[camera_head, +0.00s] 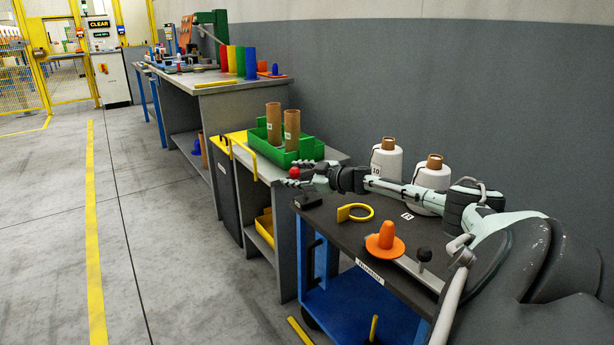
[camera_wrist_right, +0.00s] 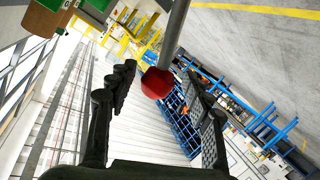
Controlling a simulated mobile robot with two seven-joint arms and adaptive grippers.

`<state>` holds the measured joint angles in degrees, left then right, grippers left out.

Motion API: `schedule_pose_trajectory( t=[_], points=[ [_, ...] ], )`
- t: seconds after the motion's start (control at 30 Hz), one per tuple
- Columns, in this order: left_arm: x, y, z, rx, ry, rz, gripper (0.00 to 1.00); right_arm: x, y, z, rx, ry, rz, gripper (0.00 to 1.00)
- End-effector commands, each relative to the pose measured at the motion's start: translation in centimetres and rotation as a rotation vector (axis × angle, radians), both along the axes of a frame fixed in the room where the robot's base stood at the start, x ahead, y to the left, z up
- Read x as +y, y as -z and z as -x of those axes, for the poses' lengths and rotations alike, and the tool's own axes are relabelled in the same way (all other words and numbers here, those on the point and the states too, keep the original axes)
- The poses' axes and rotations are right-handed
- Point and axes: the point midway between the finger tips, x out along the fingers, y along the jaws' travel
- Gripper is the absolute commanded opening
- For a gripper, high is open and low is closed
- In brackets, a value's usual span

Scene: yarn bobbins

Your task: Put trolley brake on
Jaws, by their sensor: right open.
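The trolley (camera_head: 340,237) has a dark top and a blue frame, with a white label on its front edge. My right gripper (camera_head: 300,174) reaches over its far left end, fingers open. A red knob (camera_head: 294,172) shows at the fingers. In the right wrist view the red knob (camera_wrist_right: 157,83), on the end of a grey rod, appears between the open fingers (camera_wrist_right: 160,95); I cannot tell whether they touch it. I cannot tell for sure which part is the brake. My left gripper is out of view.
On the trolley are an orange cone (camera_head: 386,238), a yellow ring (camera_head: 354,212), a black knob (camera_head: 425,254) and white yarn bobbins (camera_head: 386,163). A bench with a green tray (camera_head: 275,150) stands just beyond. A yellow post (camera_head: 374,328) rises low by the trolley. Floor at left is clear.

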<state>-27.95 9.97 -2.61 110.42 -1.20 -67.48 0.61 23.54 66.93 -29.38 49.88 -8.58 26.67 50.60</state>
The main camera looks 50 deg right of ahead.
Motion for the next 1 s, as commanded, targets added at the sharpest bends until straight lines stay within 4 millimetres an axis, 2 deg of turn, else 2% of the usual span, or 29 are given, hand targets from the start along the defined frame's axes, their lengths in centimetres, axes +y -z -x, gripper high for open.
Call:
schedule_pose_trajectory(
  t=[0.4, 1.0],
  points=[
    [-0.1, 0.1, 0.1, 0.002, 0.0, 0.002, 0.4, -0.1, -0.6, 4.3, 0.005, 0.0, 0.0, 0.51],
    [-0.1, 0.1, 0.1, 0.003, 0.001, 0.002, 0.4, 0.2, -1.6, 8.8, 0.006, -0.003, -0.001, 0.51]
  ],
)
